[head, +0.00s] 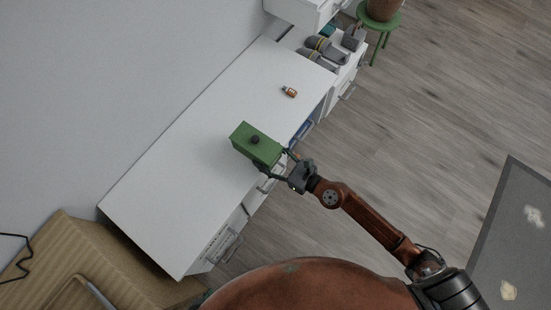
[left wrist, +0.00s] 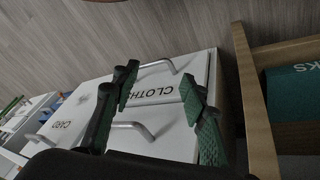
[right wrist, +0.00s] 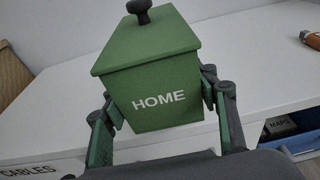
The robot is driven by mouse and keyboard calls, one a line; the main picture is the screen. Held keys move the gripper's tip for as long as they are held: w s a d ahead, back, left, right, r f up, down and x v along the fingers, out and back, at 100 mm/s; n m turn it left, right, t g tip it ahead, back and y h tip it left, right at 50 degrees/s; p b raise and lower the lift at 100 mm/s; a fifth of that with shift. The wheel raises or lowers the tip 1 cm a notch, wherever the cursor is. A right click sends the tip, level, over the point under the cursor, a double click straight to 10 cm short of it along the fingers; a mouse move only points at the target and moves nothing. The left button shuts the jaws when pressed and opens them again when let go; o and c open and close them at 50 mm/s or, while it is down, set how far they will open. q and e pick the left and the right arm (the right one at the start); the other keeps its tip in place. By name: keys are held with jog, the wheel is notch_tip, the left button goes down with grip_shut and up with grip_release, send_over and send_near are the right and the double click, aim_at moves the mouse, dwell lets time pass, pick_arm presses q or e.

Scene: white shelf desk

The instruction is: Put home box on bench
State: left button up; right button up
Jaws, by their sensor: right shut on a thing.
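The home box (head: 249,146) is green with a dark round knob on its lid. In the right wrist view the box (right wrist: 158,100) shows the word HOME on its front and looks upright. My right gripper (head: 275,162) is shut on the box, one finger on each side. The box is at the front edge of the white bench (head: 200,170); I cannot tell whether its base touches the top. My left gripper (left wrist: 158,95) is open and empty, in front of white drawers; it is out of the head view.
A small orange item (head: 289,91) lies on the bench top. Grey containers (head: 325,50) stand at the far end. White drawers (left wrist: 155,90), one labelled CLOTHS, have protruding handles. A wooden piece (head: 95,270) stands at the near left. The bench top left of the box is clear.

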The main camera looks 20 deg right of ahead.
jog(key=shift+w+a+r+p, duration=0.1)
jog(key=shift+w+a+p, duration=0.05)
jog(key=shift+w+a, duration=0.35)
jog(key=shift+w+a+p, duration=0.15)
jog(key=shift+w+a, duration=0.15)
jog(key=shift+w, duration=0.3)
jog(key=shift+r+x, duration=0.2)
jog(key=shift+x, duration=0.95)
jog(key=shift+p+x, duration=0.4)
jog(key=shift+x, duration=1.2)
jog(key=shift+w+a+r, duration=0.1)
jog(key=shift+w+a, duration=0.65)
jog(key=shift+w, duration=0.25)
jog(key=shift+f, duration=0.25)
notch_tip(320, 180, down, 2)
jog(key=shift+f+b, duration=0.15)
jog(key=shift+b, duration=0.85)
pick_arm(q)
jog(key=shift+w+d+f+t+b, duration=0.35)
jog(key=shift+w+d+f+t, duration=0.2)
jog(key=shift+w+f, duration=0.25)
pick_arm(e)
jog(key=shift+f, duration=0.35)
pick_arm(q)
jog(key=shift+s+f, duration=0.15)
jog(key=shift+f, duration=0.1)
pick_arm(e)
jog(key=shift+f, duration=0.25)
